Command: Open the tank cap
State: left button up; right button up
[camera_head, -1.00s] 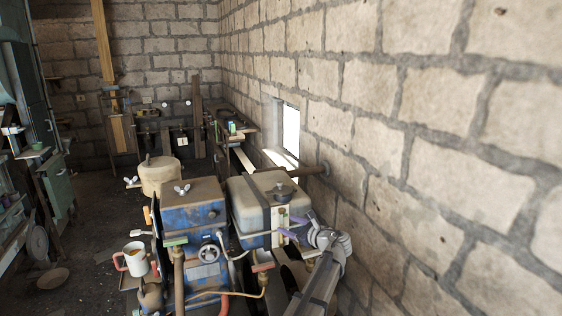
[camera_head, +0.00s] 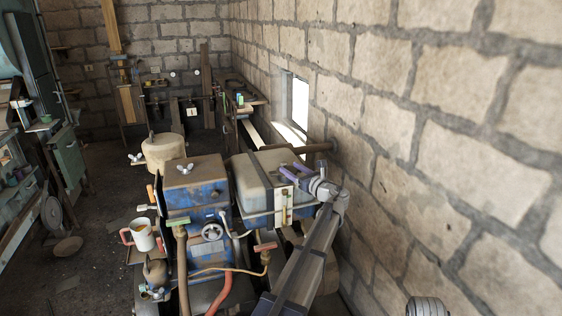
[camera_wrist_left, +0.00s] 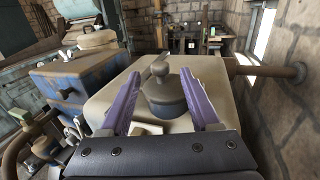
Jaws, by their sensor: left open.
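The tank (camera_head: 250,178) is a beige and blue box with a strap, on the right part of the engine. My left gripper (camera_head: 290,171), with purple fingers, is over the tank's top in the head view, where the cap is hard to make out. In the left wrist view, the tank cap (camera_wrist_left: 164,92) is a dark round cap with a knob, standing on the beige tank top (camera_wrist_left: 108,92). My open left gripper (camera_wrist_left: 162,84) has one finger on each side of the cap, with visible gaps. My right gripper is not in view.
A blue box with a wing nut (camera_head: 193,182) stands left of the tank. A rusty pipe (camera_head: 312,147) runs behind the tank to the brick wall (camera_head: 400,150), close on the right. A white mug (camera_head: 143,236) stands at the left.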

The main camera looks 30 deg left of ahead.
pick_arm(q)
jog(key=x, duration=0.7)
jog(key=shift+w+a, duration=0.2)
jog(key=shift+a, duration=0.2)
grip_shut()
dwell(1.1)
